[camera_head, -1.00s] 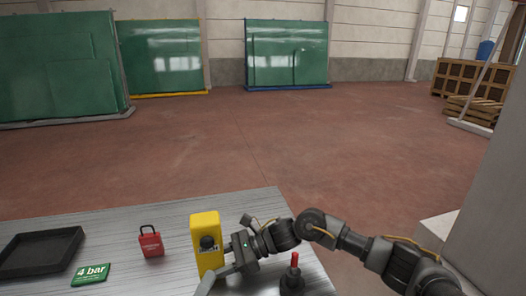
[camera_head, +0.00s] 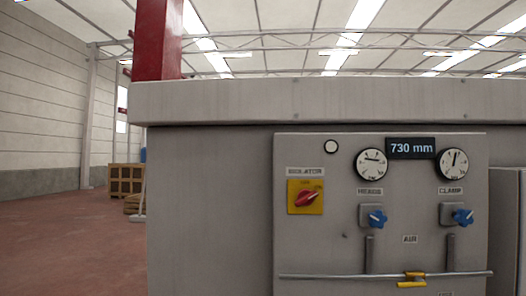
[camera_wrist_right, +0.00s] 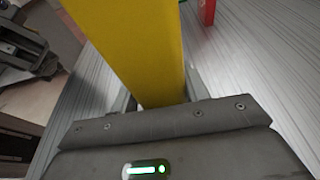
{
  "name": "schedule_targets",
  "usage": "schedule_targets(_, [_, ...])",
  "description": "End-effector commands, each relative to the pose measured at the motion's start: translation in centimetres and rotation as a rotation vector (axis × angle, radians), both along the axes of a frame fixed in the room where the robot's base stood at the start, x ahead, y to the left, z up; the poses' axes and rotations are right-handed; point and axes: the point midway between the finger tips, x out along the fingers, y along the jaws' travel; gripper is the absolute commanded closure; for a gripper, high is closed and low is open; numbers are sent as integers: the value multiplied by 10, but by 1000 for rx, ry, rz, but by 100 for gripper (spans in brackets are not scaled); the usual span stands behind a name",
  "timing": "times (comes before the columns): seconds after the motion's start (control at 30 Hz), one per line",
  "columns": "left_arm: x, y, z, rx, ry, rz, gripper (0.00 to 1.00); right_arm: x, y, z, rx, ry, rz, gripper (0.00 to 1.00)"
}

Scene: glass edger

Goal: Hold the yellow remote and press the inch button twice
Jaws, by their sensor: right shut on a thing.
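The yellow remote (camera_wrist_right: 135,45) runs from the top of the right wrist view down between the fingers of my right gripper (camera_wrist_right: 160,95). The gripper is shut on it, with one finger on each side. Its buttons, including the inch button, do not show from this angle. The head view shows neither gripper nor the remote. It faces a grey machine panel (camera_head: 335,240) with a dark display (camera_head: 411,148) reading 730 mm.
The panel carries a red-and-yellow isolator switch (camera_head: 306,197), two gauges and two blue knobs, above a rail with a yellow clip (camera_head: 411,280). A red item (camera_wrist_right: 207,11) stands on the metal tabletop (camera_wrist_right: 255,80). A wooden crate (camera_head: 126,181) is far left.

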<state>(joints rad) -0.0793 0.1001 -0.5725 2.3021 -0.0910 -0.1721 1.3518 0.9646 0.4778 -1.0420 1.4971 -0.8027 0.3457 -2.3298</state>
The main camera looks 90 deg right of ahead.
Motion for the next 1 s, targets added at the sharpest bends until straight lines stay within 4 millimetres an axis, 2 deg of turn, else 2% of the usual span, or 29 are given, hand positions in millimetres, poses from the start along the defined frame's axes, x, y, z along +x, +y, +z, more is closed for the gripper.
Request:
schedule_targets(0.17, [0,0,0,0,0,0,100,0,0,0,0,0,0,67])
schedule_targets(0.2, [0,0,0,0,0,0,100,0,0,0,0,0,0,51])
schedule_targets(0.37, [0,0,0,0,0,0,100,0,0,0,0,0,0,30])
schedule_targets(0.73, [0,0,0,0,0,0,100,0,-6,2,0,0,-1,29])
schedule_targets(0.87, [0,0,0,0,0,0,100,1,-25,7,-2,-1,-4,29])
schedule_targets(1.0, [0,0,0,0,0,0,100,1,-54,16,-3,-1,-3,29])
